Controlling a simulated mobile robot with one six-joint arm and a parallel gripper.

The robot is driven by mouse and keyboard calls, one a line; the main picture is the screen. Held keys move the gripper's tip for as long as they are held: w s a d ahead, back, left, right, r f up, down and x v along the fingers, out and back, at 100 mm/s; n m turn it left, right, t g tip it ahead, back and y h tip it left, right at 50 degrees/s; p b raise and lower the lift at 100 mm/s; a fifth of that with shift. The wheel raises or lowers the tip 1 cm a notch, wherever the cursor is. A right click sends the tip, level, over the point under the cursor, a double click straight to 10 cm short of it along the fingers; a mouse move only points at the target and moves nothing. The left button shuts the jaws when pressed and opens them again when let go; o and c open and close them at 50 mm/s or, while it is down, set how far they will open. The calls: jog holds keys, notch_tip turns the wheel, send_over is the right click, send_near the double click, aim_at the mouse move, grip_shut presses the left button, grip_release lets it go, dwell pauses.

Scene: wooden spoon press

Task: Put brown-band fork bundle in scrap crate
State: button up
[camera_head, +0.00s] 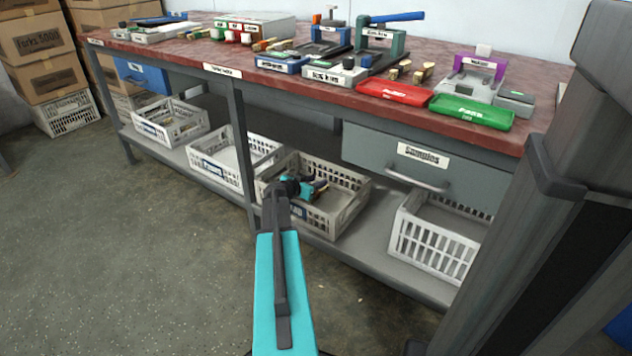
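My arm reaches from the bottom of the view to the third white crate from the left (346,217) on the lower shelf. My gripper (314,187) is over or inside this crate, small and partly hidden by my wrist. Small tan and dark shapes show at the fingers; I cannot tell whether they are a fork bundle, nor whether the gripper holds anything. No brown band can be made out. The crate's front label is mostly hidden behind my arm, and I cannot tell which crate is the scrap crate.
More white crates stand on the shelf: one far left (150,127), one left of centre (207,167) and one at right (428,249). Above is a red bench top (200,58) with presses, a red tray (394,92) and a green tray (470,112). A grey drawer (462,182) overhangs the right. Floor at left is clear.

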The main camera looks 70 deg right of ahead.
jog(key=shift+s+f+p, duration=0.1)
jog(key=shift+f+p, duration=0.25)
jog(key=shift+p, duration=0.3)
jog(key=shift+r+p, duration=0.3)
jog(key=shift+p, duration=0.35)
jog(key=p+v, duration=0.2)
jog(key=v, duration=1)
jog(key=shift+r, duration=0.2)
